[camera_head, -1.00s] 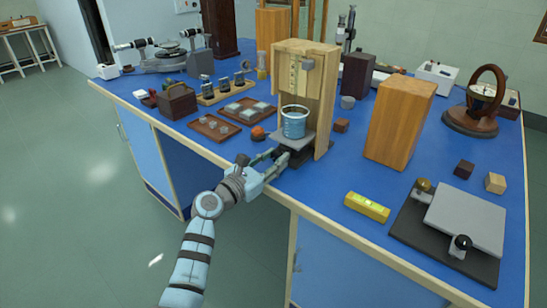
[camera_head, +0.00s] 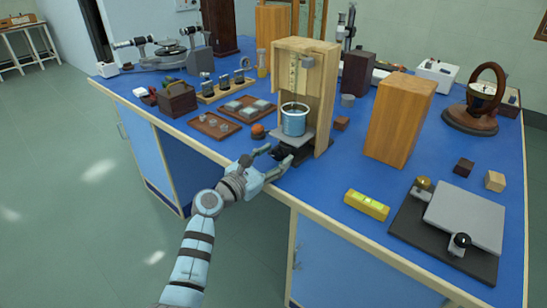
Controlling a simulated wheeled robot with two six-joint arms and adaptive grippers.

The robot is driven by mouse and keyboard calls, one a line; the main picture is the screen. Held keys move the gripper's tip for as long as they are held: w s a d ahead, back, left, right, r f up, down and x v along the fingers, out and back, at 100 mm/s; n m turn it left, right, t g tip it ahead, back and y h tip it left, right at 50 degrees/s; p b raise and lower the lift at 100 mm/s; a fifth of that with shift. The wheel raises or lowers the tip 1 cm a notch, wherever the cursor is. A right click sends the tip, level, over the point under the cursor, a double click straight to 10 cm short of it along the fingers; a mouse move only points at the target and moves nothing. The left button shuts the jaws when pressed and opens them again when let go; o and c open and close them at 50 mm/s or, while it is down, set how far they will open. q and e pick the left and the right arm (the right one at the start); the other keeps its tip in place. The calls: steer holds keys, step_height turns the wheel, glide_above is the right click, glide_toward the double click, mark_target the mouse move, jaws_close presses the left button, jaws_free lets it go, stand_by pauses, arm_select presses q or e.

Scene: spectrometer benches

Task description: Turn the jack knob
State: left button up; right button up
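The jack (camera_head: 293,140) has a grey top plate and a dark base, and stands at the bench's near edge inside a wooden stand (camera_head: 325,95). A beaker of blue liquid (camera_head: 294,122) rests on its plate. The jack knob (camera_head: 283,155) is a small dark shape at the jack's front; its details are too small to tell. My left gripper (camera_head: 273,161) is at the bench edge just in front of the knob. Its two fingers are spread with a gap between them, and they appear clear of the knob. My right gripper is out of view.
A small orange-brown ball (camera_head: 258,131) and a wooden tray (camera_head: 214,126) lie left of the jack. A tall wooden block (camera_head: 399,120), a yellow level (camera_head: 367,205) and a grey-plated device (camera_head: 465,218) stand to the right. Bare blue bench lies between jack and level.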

arm_select(q)
steer(key=v, duration=1.2)
